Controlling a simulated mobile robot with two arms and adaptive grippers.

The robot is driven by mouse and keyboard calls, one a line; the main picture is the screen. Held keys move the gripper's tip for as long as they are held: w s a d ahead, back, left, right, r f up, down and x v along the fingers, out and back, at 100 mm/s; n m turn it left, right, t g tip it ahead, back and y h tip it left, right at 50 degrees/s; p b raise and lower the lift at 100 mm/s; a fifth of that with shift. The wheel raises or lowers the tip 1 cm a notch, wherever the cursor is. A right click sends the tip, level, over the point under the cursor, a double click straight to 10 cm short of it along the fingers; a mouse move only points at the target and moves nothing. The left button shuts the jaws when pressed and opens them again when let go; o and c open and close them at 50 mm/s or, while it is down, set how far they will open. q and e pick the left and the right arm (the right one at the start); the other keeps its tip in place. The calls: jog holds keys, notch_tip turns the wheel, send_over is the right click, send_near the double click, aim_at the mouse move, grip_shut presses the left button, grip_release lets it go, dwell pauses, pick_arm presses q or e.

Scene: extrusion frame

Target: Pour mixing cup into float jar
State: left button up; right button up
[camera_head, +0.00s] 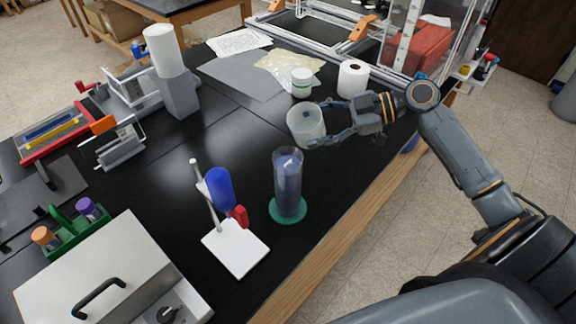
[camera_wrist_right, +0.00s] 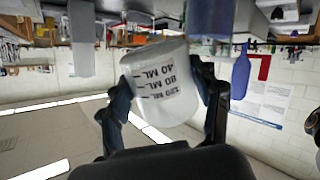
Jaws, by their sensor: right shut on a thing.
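The mixing cup (camera_head: 305,126) is a translucent whitish cup above the black table, slightly tilted. My right gripper (camera_head: 326,124) is shut on it, with the fingers on its sides. In the right wrist view the cup (camera_wrist_right: 160,85) shows dark ML marks between the two fingers; its contents cannot be made out. The float jar (camera_head: 288,185) is a tall clear cylinder with bluish liquid, upright on a round green base, with a small pale thing near its top. The cup is apart from the jar, behind it and slightly right. My left gripper is out of view.
A white stand (camera_head: 236,248) with a blue bulb is left of the jar. A white lidded jar (camera_head: 301,82) and a paper roll (camera_head: 352,78) stand behind the cup. A green rack (camera_head: 72,232) and grey box (camera_head: 95,270) are at left. The table's wooden edge is at right.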

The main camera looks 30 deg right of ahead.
jog(key=shift+w+d+f+m+y+b, duration=0.55)
jog(key=shift+d+f+m+y+b, duration=0.7)
jog(key=shift+f+b, duration=1.9)
jog(key=shift+y, duration=0.25)
notch_tip(320, 180, up, 6)
jog(key=shift+a+f+p, duration=0.1)
jog(key=shift+p, duration=0.6)
